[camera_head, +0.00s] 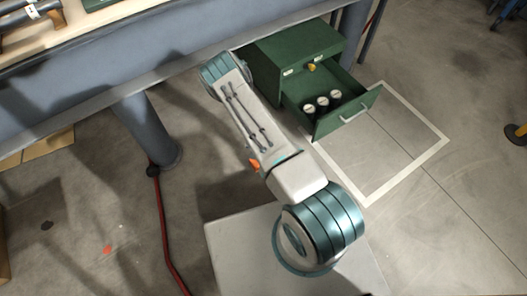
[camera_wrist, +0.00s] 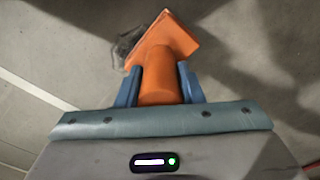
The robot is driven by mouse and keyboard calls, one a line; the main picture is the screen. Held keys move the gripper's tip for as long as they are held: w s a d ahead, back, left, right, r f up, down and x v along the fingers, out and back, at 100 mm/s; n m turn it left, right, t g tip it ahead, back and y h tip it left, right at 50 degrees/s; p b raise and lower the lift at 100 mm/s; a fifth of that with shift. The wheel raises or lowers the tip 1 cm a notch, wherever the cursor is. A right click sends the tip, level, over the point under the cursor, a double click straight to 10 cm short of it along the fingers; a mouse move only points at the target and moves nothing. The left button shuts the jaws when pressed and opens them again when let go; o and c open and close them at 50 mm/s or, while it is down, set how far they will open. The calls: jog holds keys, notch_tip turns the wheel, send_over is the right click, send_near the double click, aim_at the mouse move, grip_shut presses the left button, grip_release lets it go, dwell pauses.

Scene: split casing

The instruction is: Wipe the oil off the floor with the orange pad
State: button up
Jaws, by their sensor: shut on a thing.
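The orange pad (camera_wrist: 170,38) shows in the wrist view, with its orange handle (camera_wrist: 159,80) between the two blue fingers of my gripper (camera_wrist: 159,82). My gripper is shut on the handle. A dark, glossy oil patch (camera_wrist: 126,47) lies on the floor beside the left edge of the pad and is partly hidden by it. I cannot tell whether the pad touches the floor. In the head view only a small orange bit (camera_head: 254,164) shows beside my arm, and my arm hides the gripper.
A green drawer cabinet (camera_head: 290,50) stands under the workbench (camera_head: 150,60), its lower drawer (camera_head: 362,104) open with several jars inside. A table leg (camera_head: 150,130) and red cable (camera_head: 162,215) stand left.

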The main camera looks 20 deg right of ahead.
jog(key=shift+r+p, duration=0.85)
jog(key=shift+r, duration=0.55)
